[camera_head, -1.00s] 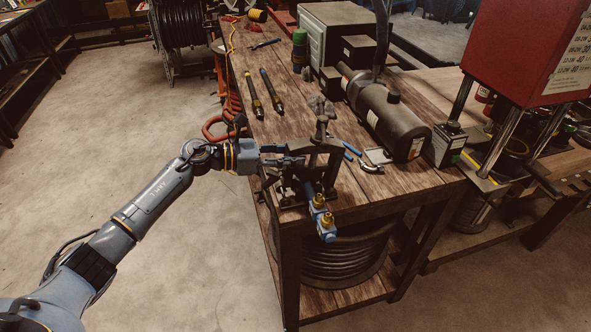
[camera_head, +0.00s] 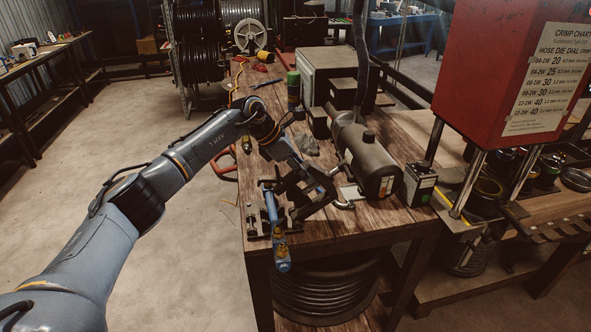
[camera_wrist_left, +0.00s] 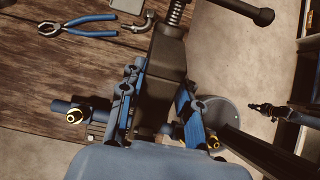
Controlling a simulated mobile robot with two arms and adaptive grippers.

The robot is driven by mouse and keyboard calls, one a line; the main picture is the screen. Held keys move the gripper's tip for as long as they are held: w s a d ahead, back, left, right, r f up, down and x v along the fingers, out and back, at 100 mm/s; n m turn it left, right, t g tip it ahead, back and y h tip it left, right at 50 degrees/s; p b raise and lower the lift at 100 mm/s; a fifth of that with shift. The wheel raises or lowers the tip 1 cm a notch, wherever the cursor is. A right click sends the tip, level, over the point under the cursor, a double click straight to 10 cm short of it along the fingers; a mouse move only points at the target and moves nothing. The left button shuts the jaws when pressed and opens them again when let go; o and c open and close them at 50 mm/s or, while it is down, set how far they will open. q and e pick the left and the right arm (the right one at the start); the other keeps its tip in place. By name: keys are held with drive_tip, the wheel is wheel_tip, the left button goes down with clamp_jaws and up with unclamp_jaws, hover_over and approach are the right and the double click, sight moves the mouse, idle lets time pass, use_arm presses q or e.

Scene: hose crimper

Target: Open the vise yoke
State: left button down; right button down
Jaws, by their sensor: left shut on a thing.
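The dark vise yoke (camera_head: 318,198) is tipped over toward the right of its base in the head view. The vise base (camera_head: 252,222) sits at the near corner of the wooden bench. A blue tool or fitting with brass ends (camera_head: 276,236) lies across the base and over the bench edge. My left gripper (camera_head: 298,184) is shut on the yoke, reaching over it from behind. In the left wrist view the fingers sit on either side of the dark yoke body (camera_wrist_left: 168,55), with its spring and screw at the top. My right gripper is not in view.
Blue-handled pliers (camera_wrist_left: 78,26) lie on the bench beside the yoke. A dark cylindrical motor (camera_head: 368,160) stands close behind and to the right of it. A red hose crimper (camera_head: 500,70) stands farther right. The floor at left is clear.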

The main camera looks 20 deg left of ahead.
use_arm(q)
drive_tip(key=shift+w+d+y, duration=0.2)
drive_tip(key=shift+d+y, duration=0.05)
drive_tip(key=shift+y, duration=0.05)
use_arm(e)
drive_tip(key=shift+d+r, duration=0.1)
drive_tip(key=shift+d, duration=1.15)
